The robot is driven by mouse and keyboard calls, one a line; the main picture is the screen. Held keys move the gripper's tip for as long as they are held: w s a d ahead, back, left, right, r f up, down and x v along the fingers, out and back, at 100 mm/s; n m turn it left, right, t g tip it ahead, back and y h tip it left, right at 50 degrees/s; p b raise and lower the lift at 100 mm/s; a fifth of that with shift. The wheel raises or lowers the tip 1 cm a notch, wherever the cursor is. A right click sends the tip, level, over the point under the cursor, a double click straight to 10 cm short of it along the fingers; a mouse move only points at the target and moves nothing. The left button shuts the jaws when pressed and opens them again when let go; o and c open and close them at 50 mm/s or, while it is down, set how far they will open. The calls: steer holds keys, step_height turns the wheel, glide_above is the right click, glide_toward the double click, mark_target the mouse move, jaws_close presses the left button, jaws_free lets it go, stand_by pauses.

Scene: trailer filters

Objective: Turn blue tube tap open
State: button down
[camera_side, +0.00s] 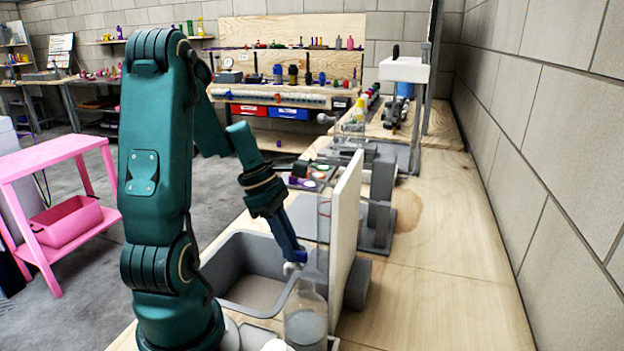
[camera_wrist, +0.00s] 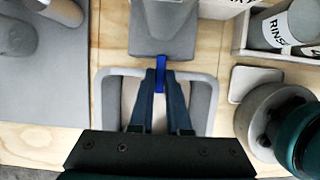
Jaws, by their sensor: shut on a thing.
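The blue tap (camera_wrist: 160,74) shows in the wrist view as a narrow blue bar at the front of a grey block (camera_wrist: 163,35). My gripper (camera_wrist: 160,80) is shut on the blue tap, one finger on each side of it. In the side view my gripper (camera_side: 296,252) reaches down to the tap beside the white upright panel (camera_side: 344,225). A small pale spout (camera_side: 290,268) shows just below the fingertips. The fingers hide much of the tap, and I cannot tell how far it is turned.
A grey basin (camera_side: 228,258) lies under my gripper, and its rim (camera_wrist: 206,76) surrounds the fingers in the wrist view. A clear bottle (camera_side: 306,322) stands close in front. A container marked "RINS" (camera_wrist: 270,28) sits at the right. The bench right of the panel is mostly clear.

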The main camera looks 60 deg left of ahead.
steer(key=c, duration=0.9)
jaws_free()
steer(key=shift+v, duration=2.6)
steer(key=shift+d+f, duration=0.1)
steer(key=shift+d, duration=0.05)
steer(key=x, duration=0.5)
steer(key=shift+w, duration=0.1)
steer(key=shift+m, duration=0.5)
steer(key=v, duration=0.4)
steer(key=shift+a+r, duration=0.25)
steer(key=shift+r, duration=0.05)
